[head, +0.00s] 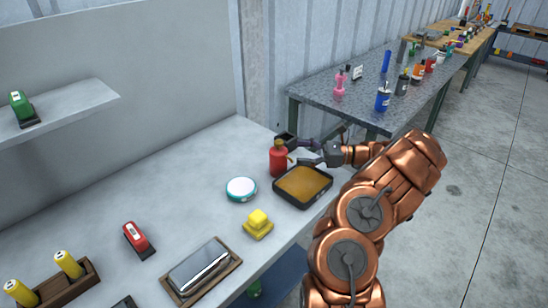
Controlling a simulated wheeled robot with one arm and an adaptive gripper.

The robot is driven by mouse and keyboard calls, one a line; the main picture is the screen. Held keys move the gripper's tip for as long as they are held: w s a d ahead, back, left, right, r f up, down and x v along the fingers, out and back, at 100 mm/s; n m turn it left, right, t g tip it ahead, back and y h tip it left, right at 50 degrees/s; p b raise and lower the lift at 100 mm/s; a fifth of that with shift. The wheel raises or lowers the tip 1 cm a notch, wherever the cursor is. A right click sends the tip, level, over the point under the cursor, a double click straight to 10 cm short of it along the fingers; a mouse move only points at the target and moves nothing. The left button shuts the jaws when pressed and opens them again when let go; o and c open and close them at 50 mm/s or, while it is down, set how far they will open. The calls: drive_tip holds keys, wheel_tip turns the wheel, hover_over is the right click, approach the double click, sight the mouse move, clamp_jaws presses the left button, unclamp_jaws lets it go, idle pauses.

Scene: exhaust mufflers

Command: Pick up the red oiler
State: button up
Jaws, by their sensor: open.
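My gripper (296,150) comes in from the right, close beside the oiler's upper part. Its jaws are open, one finger by the oiler's top and the other lower, over the tray's back edge. I cannot tell whether the oiler is between the fingers or touching them.
A black tray (304,201) with a tan inside is close in front. A round white-and-teal tin (241,189), yellow blocks (258,222), a framed metal plate (199,268) and a small red item (138,238) lie nearer. A second table (310,95) with several bottles stands behind.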

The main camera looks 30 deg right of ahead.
sight(278, 151)
drive_tip(key=p+x, duration=0.2)
drive_tip(key=x, duration=0.4)
drive_tip(key=shift+a+r, duration=0.1)
drive_tip(key=shift+a, duration=0.2)
drive_tip(key=shift+w+a, duration=0.3)
drive_tip(key=shift+a, duration=0.1)
drive_tip(key=c, duration=1.5)
